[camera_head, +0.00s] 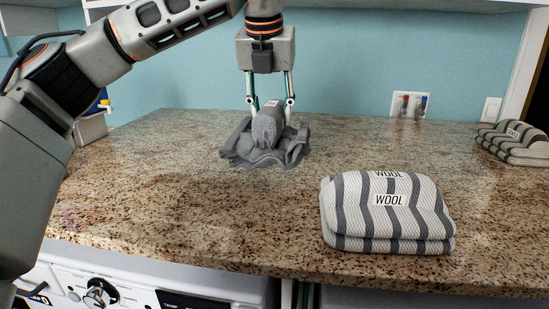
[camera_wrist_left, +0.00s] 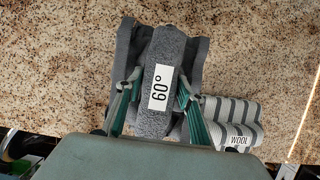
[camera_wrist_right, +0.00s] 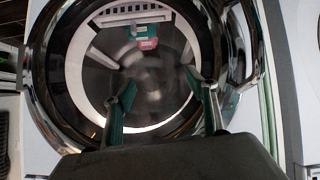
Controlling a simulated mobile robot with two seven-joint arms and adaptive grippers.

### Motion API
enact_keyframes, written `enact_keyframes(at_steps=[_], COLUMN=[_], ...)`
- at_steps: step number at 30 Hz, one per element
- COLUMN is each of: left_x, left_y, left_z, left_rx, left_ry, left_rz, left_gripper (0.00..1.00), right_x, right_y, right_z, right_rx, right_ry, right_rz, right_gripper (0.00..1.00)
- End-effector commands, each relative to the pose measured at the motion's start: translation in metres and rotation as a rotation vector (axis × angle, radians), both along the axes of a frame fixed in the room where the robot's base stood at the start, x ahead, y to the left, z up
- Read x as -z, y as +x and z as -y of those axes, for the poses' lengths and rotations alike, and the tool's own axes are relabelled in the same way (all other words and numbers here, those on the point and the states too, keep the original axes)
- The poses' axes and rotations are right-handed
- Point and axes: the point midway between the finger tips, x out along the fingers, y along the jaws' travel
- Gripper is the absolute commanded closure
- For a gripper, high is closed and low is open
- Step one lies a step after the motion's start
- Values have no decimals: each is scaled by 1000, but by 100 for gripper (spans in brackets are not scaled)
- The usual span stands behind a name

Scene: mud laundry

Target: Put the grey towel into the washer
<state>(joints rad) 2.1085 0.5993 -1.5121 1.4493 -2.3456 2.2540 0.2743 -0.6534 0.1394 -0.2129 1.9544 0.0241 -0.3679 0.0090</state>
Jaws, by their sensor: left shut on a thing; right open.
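The grey towel (camera_head: 262,148) lies crumpled on the granite counter toward the back, its middle bunched up. My left gripper (camera_head: 269,105) points down and is shut on the bunched middle of the towel. In the left wrist view the towel (camera_wrist_left: 160,55) carries a white label reading 60° and sits between the green-backed fingers (camera_wrist_left: 157,88). The washer (camera_wrist_right: 70,60) shows in the right wrist view with its round opening facing my right gripper (camera_wrist_right: 165,90), which is open and empty before the drum. The washer's control panel (camera_head: 135,291) shows below the counter edge.
A folded striped towel labelled WOOL (camera_head: 388,222) lies at the front right of the counter. Another folded striped towel (camera_head: 513,143) lies at the far right. A grey container (camera_head: 90,128) stands at the back left. The counter's middle is clear.

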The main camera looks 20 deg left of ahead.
Motion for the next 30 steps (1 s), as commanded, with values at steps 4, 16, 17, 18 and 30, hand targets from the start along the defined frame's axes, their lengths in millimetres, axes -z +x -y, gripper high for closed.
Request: enact_keyframes(at_steps=[4, 16, 17, 18, 30], left_x=[33, 67, 72, 79, 94], left_y=[0, 0, 0, 0, 0], left_z=[0, 0, 0, -1, 0], left_rx=[2, 0, 0, -1, -1], left_ry=[-2, -2, -1, -2, -2], left_rz=[-1, 2, 0, -1, 0], left_gripper=[100, 100, 100, 100, 47], right_x=[5, 3, 4, 5, 11], right_y=[1, 4, 4, 4, 1], right_z=[0, -1, -1, -1, 0], right_rx=[0, 1, 0, 0, 0], right_ry=[0, 4, 4, 4, 1], right_rz=[1, 13, 11, 10, 1], right_gripper=[43, 43, 43, 43, 43])
